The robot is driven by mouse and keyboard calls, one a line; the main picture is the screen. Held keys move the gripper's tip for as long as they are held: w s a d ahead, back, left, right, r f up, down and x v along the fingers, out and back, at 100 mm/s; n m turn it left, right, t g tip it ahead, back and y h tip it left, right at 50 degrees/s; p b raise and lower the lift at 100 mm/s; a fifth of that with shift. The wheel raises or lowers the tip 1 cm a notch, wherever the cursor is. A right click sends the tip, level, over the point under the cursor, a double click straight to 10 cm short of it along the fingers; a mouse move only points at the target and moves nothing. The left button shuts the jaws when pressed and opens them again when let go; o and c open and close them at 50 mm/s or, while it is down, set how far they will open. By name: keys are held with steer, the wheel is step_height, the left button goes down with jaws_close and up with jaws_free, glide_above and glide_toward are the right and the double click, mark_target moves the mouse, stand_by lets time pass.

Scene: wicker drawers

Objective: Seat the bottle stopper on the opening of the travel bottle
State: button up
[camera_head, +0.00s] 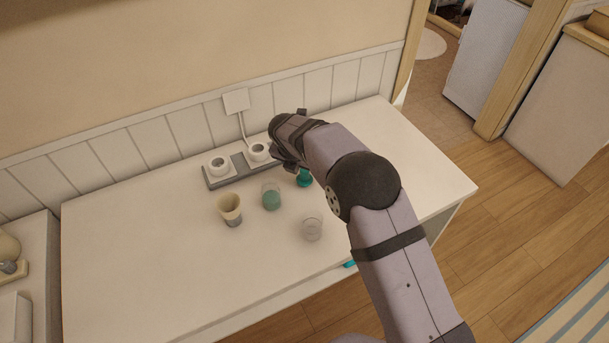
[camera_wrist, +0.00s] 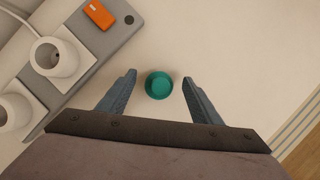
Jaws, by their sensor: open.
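A small round teal piece (camera_wrist: 159,86) with a raised rim lies between the fingers of my gripper (camera_wrist: 159,80) in the wrist view. The fingers are open, with a gap on each side of it. In the head view the teal piece (camera_head: 304,179) stands on the white table, just below my gripper (camera_head: 289,165) and partly hidden by it. Another bit of teal (camera_head: 349,264) shows near the table's front edge, mostly hidden behind my arm. I cannot tell which teal thing is the stopper and which is the travel bottle.
A grey power strip (camera_head: 242,169) with white plugs lies left of my gripper; its orange switch (camera_wrist: 98,14) shows in the wrist view. A glass with green contents (camera_head: 271,198), a beige cup (camera_head: 230,207) and a clear glass (camera_head: 312,229) stand nearby. The table's left side is clear.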

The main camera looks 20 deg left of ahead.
steer(key=shift+w+f, duration=0.1)
steer(key=shift+f, duration=0.1)
steer(key=shift+c, duration=0.7)
steer(key=c, duration=1)
steer(key=shift+r, duration=0.1)
